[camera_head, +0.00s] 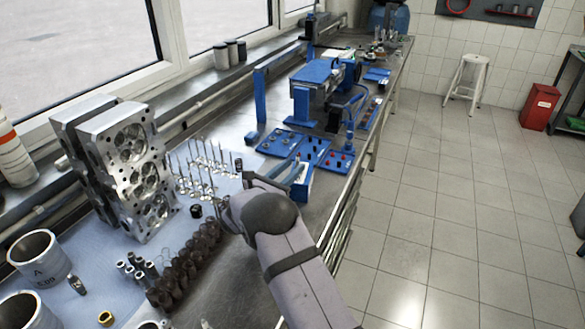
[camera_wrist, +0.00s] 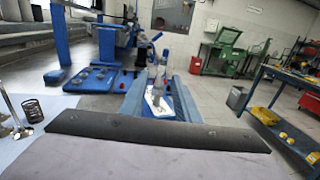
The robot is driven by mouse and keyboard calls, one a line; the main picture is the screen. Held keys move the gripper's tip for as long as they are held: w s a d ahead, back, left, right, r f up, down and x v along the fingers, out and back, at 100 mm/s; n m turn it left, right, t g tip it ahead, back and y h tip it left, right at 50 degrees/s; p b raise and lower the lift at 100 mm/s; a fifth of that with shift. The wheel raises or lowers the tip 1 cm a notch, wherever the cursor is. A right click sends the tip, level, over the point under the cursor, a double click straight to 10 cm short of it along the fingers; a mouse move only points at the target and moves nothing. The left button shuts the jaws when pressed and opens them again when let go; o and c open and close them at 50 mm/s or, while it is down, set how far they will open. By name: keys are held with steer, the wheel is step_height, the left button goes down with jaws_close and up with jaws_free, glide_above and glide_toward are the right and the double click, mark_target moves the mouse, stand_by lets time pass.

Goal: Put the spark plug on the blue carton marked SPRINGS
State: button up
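My gripper (camera_head: 298,176) reaches out over the right part of the bench, low over a small blue, white-topped box (camera_head: 304,188). This looks like the carton, but I cannot read its marking. In the wrist view a slim greyish upright piece (camera_wrist: 158,78), probably the spark plug, stands out ahead of my gripper. A white patch (camera_wrist: 154,104) lies below it, between two bluish bars. I cannot tell whether the gripper grips this piece or whether it touches the box. My wrist hides part of the area.
A blue tray of small parts (camera_head: 282,143) and a blue machine (camera_head: 318,90) stand behind. Upright valves (camera_head: 205,165), a cylinder head (camera_head: 135,165) and dark springs (camera_head: 188,262) are on the left. The bench's right edge is close; open floor lies beyond.

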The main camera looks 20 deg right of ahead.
steer(key=b+v, duration=0.3)
steer(key=v, duration=0.8)
steer(key=s+d+m+g+y+p, duration=0.2)
steer(key=s+d+m+g, duration=0.4)
steer(key=s+d, duration=0.15)
steer(key=s+f+m+g+y, duration=0.3)
steer(key=s+f+m, duration=0.15)
steer(key=s, duration=0.55)
steer(key=s+a+f+m+y, duration=0.2)
steer(key=s+a+m+y, duration=0.2)
steer(key=s+a+m, duration=0.2)
steer(key=s+a+f+m+g+y, duration=0.1)
steer(key=s+a+f+m+y, duration=0.2)
steer(key=s+a+m+y, duration=0.2)
steer(key=s+m, duration=0.3)
steer(key=s, duration=0.3)
steer(key=shift+s+a+f+m+g+y, duration=0.2)
steer(key=shift+s+a+m+g+y, duration=0.1)
steer(key=shift+a+m, duration=0.1)
